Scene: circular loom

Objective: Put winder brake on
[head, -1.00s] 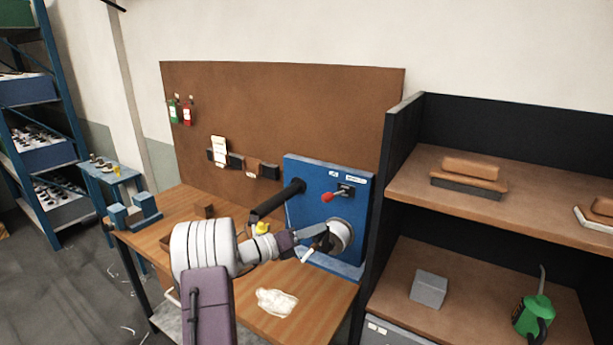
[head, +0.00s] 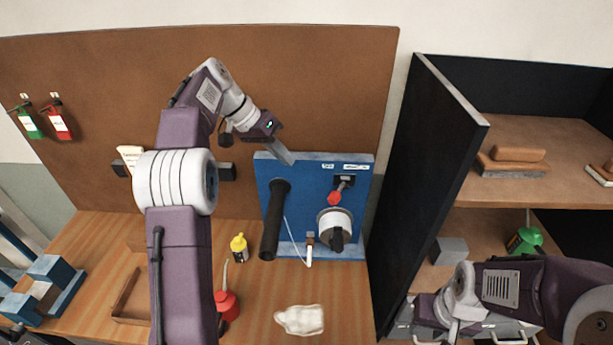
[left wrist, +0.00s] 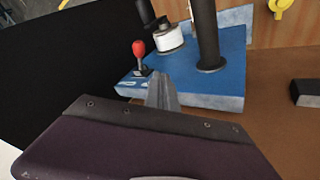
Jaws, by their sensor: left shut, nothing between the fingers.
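The blue winder panel (head: 306,178) stands upright on the workbench against the brown board. A lever with a red knob (head: 334,198) sits at its upper right and points down toward the viewer; it also shows in the left wrist view (left wrist: 138,48). Below it is the white spool (head: 335,222) with a black handle. A black bar (head: 272,222) sticks out on the left. My left gripper (head: 287,158) is shut and empty by the panel's top edge, left of the lever and apart from it. My right gripper (head: 454,326) is low at the right; its fingers are unclear.
A black shelf side wall (head: 425,190) rises close to the panel's right. On the bench are a yellow bottle (head: 239,247), a red oil can (head: 228,303), a white cloth (head: 300,320) and a wooden tray (head: 128,300). A grey block (head: 450,251) sits in the shelf.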

